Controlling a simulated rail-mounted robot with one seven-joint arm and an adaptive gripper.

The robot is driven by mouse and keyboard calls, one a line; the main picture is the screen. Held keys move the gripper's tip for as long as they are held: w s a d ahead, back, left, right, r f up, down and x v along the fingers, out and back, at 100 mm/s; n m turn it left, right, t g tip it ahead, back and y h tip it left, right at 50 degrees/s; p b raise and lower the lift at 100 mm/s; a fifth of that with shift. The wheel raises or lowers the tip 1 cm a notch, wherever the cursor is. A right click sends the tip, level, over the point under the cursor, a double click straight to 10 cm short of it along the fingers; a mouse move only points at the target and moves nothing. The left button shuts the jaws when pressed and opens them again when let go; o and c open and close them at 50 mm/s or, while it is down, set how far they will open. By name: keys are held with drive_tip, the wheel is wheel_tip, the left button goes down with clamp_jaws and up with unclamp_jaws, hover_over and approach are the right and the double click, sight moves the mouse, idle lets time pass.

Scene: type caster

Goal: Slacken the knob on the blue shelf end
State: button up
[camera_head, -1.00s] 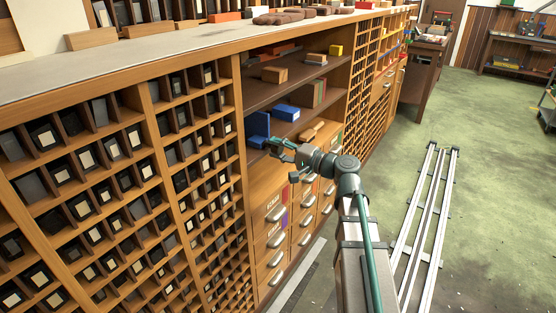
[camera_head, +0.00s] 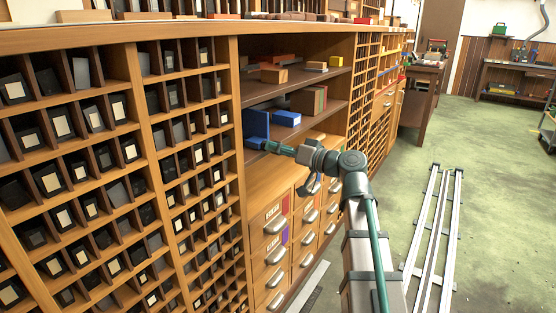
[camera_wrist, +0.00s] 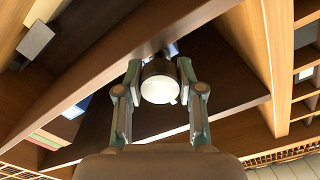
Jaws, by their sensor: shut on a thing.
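The blue shelf end (camera_head: 257,124) stands upright on the lower open shelf, near its left side. My gripper (camera_head: 272,147) reaches in from the right at the foot of the blue shelf end. In the wrist view my gripper (camera_wrist: 160,72) has its two fingers on either side of the knob (camera_wrist: 160,88). The knob shows a round pale face and a darker side. The fingers are shut on it. A small bit of blue shows just behind the knob. In the head view the knob is hidden by the fingers.
A blue block (camera_head: 287,118) and a brown-green block (camera_head: 308,100) lie to the right on the same shelf. The upper shelf (camera_head: 270,90) runs above. Drawers with metal pulls (camera_head: 275,226) are below. Type cases (camera_head: 190,150) stand to the left. Floor rails (camera_head: 435,225) lie at right.

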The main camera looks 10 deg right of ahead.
drive_tip(key=shift+n+b, duration=1)
drive_tip(key=shift+n, duration=0.2)
drive_tip(key=o, duration=1.2)
drive_tip(key=shift+c, duration=0.2)
drive_tip(key=v, duration=1.2)
